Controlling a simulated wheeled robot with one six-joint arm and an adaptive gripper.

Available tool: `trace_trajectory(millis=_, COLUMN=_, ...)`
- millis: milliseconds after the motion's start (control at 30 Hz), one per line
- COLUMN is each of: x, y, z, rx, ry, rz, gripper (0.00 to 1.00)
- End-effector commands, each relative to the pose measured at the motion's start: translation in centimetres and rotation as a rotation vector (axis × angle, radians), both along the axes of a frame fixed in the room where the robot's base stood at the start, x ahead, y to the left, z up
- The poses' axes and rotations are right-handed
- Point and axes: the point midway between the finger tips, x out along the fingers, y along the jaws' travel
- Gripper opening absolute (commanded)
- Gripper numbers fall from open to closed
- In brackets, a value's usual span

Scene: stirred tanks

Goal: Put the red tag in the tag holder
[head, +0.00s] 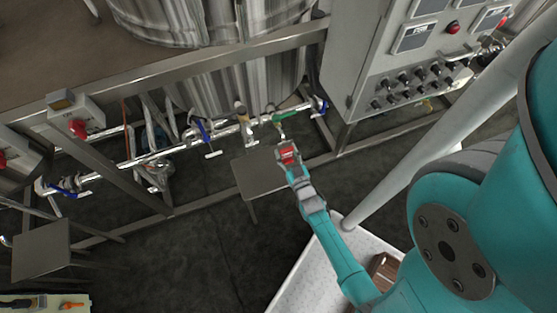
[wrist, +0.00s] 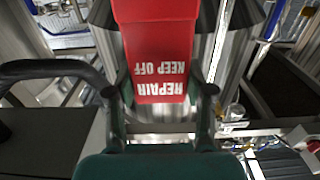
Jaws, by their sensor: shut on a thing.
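My gripper (head: 289,160) is shut on the red tag (head: 288,152), out in front of the pipework under the tank. In the wrist view, my gripper (wrist: 162,98) has a finger at each side of the tag (wrist: 157,45). White lettering on the tag reads "REPAIR KEEP OFF" and appears upside down. The tag looks clear of other things, though its far end is cut off at the top of the wrist view. I cannot make out the tag holder with certainty in either view.
A horizontal pipe (head: 140,158) with blue-handled valves (head: 205,132) and a green handle (head: 285,116) runs below the steel tank (head: 215,85). A grey control cabinet (head: 350,60) stands right. A small grey step (head: 258,172) is near my gripper. Dark floor lies open below.

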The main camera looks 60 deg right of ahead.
Motion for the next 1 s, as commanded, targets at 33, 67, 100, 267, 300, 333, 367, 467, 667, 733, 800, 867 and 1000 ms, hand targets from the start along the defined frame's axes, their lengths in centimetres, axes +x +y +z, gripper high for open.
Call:
trace_trajectory(millis=33, x=0.1, y=0.0, z=-1.0, rx=0.001, ry=0.002, rz=0.001, gripper=0.16)
trace_trajectory(millis=67, x=0.1, y=0.0, z=-1.4, rx=0.001, ry=0.001, rz=0.001, gripper=0.16)
trace_trajectory(millis=100, x=0.1, y=0.0, z=-2.0, rx=0.000, ry=0.001, rz=0.001, gripper=0.16)
trace_trajectory(millis=267, x=0.1, y=0.0, z=-3.3, rx=-0.001, ry=0.000, rz=0.002, gripper=0.16)
trace_trajectory(millis=300, x=0.1, y=0.0, z=-3.5, rx=-0.001, ry=0.000, rz=0.002, gripper=0.16)
trace_trajectory(millis=333, x=0.1, y=0.0, z=-3.7, rx=-0.001, ry=0.001, rz=0.002, gripper=0.16)
trace_trajectory(millis=367, x=0.1, y=0.0, z=-4.0, rx=0.000, ry=0.001, rz=0.002, gripper=0.16)
trace_trajectory(millis=467, x=0.1, y=0.0, z=-5.2, rx=0.000, ry=0.001, rz=0.002, gripper=0.16)
trace_trajectory(millis=667, x=0.1, y=0.0, z=-7.0, rx=0.000, ry=0.000, rz=0.002, gripper=0.16)
trace_trajectory(millis=733, x=0.1, y=0.0, z=-7.2, rx=0.000, ry=0.000, rz=0.002, gripper=0.16)
trace_trajectory(millis=800, x=0.1, y=0.0, z=-7.2, rx=-0.001, ry=-0.001, rz=0.002, gripper=0.16)
trace_trajectory(millis=867, x=0.1, y=0.0, z=-7.2, rx=-0.001, ry=-0.001, rz=0.002, gripper=0.16)
trace_trajectory(millis=1000, x=0.1, y=0.0, z=-7.2, rx=-0.001, ry=-0.001, rz=0.002, gripper=0.16)
